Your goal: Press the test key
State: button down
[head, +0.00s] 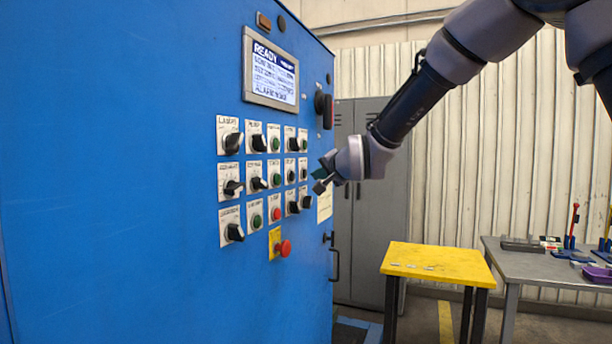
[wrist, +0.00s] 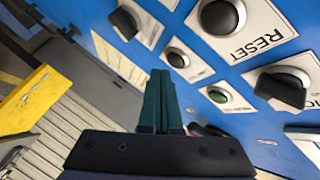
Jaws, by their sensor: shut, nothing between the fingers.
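The blue cabinet's panel carries rows of labelled buttons and knobs (head: 264,180). I cannot read which label is the test key. My gripper (head: 321,180) is shut and empty, in front of the right side of the button rows. In the wrist view my gripper's dark green fingers (wrist: 160,78) lie together, pointing toward the panel. A black button (wrist: 178,59) shows just beyond the fingertips. A black button labelled RESET (wrist: 220,15) is farther up, and a green button (wrist: 218,95) is to the right. I cannot tell whether the fingertips touch anything.
A display reading READY (head: 270,70) is above the buttons. A red mushroom button (head: 284,248) on a yellow plate is below. Black rotary knobs (wrist: 280,90) stick out near my gripper. A yellow table (head: 437,262) and a grey table (head: 530,262) stand at right.

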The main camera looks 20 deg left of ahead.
jog(key=shift+s+d, duration=0.2)
jog(key=shift+d, duration=1.05)
jog(key=shift+s+d, duration=0.15)
jog(key=shift+d, duration=1.1)
jog(key=s+d+r+g+h, duration=0.1)
jog(key=s+d+h, duration=0.1)
jog(key=d, duration=1)
jog(key=s+d+r+h, duration=0.1)
jog(key=s+d+h, duration=0.1)
jog(key=d, duration=0.9)
jog(key=s+d+f+g+h, duration=0.1)
jog(key=s+d+f+g, duration=0.1)
jog(key=s+d, duration=0.6)
jog(key=s+d+f+g+h, duration=0.2)
jog(key=s+d, duration=0.6)
jog(key=s, duration=0.4)
jog(key=shift+s+f, duration=0.2)
jog(key=shift+s, duration=0.1)
